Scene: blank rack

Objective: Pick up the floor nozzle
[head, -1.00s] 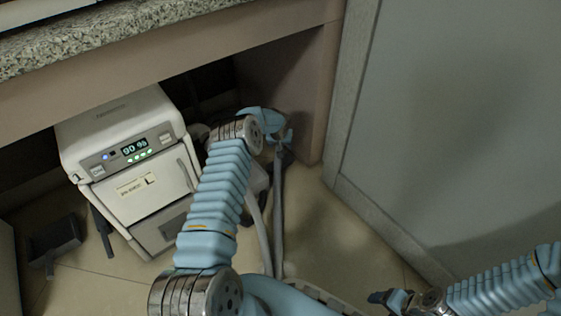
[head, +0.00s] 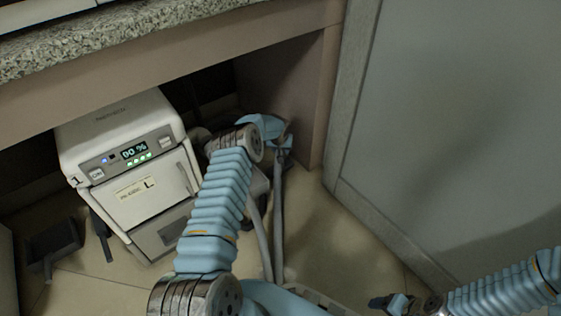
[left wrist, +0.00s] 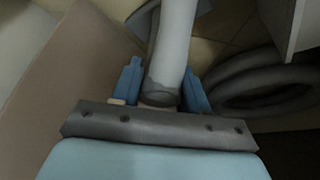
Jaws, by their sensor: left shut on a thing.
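The floor nozzle's grey tube (head: 278,205) stands upright beside the white machine, under the counter. Its lower end is partly hidden by my left arm. My left gripper (head: 284,145) is shut on the tube near its top. In the left wrist view, the light grey tube (left wrist: 174,45) with a dark collar runs between the two blue fingers of my left gripper (left wrist: 161,88). My right gripper (head: 385,301) is low at the bottom right, away from the tube. Its finger gap is not clear.
The white machine (head: 120,118) with a lit display is left of my left arm. A dark grey, pan-like object (head: 52,245) lies on the floor at left. The counter (head: 150,65) overhangs. A grey panel (head: 450,130) closes the right side. Coiled hose (left wrist: 265,85) lies nearby.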

